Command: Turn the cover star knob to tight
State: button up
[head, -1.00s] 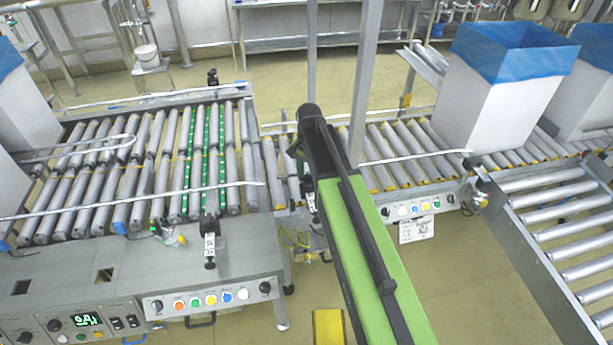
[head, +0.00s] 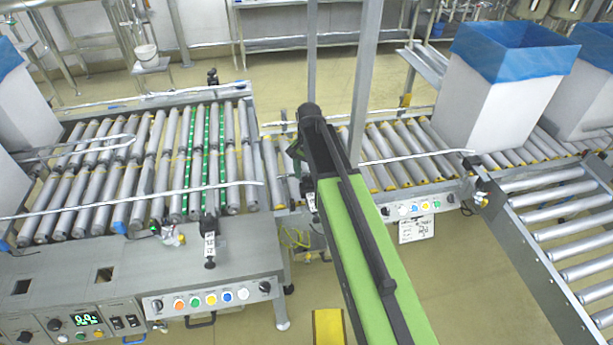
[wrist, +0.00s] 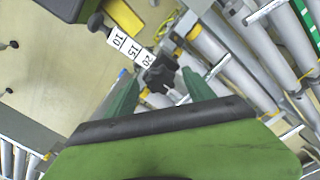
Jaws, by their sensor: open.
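The black star knob (wrist: 160,72) shows in the wrist view, at the end of a white scale strip (wrist: 132,48) marked 10, 15 and 20. My gripper (wrist: 162,75) is open, with one green finger on each side of the knob in the picture. I cannot tell whether the fingers touch it or how far beyond the tips it is. In the head view my green and black arm reaches forward over the gap between the conveyors, and the arm hides most of the gripper. A pointer or tightness mark on the knob is not readable.
A left roller conveyor (head: 150,165) with green strips and a right roller conveyor (head: 400,150) flank my arm. A tall white box with a blue liner (head: 490,95) stands on the right one. A button panel (head: 210,299) is at front left. Metal posts rise behind my arm.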

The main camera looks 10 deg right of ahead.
aim_at(309, 178)
notch_tip(309, 178, up, 18)
jog(key=p, duration=1.7)
jog(key=shift+f, duration=0.25)
jog(key=s+f+n+b, duration=0.3)
jog(key=s+n, duration=0.4)
jog(key=s, duration=0.8)
jog(key=shift+a+f+n, duration=0.15)
jog(key=shift+f+n, duration=0.15)
jog(key=shift+n, duration=0.1)
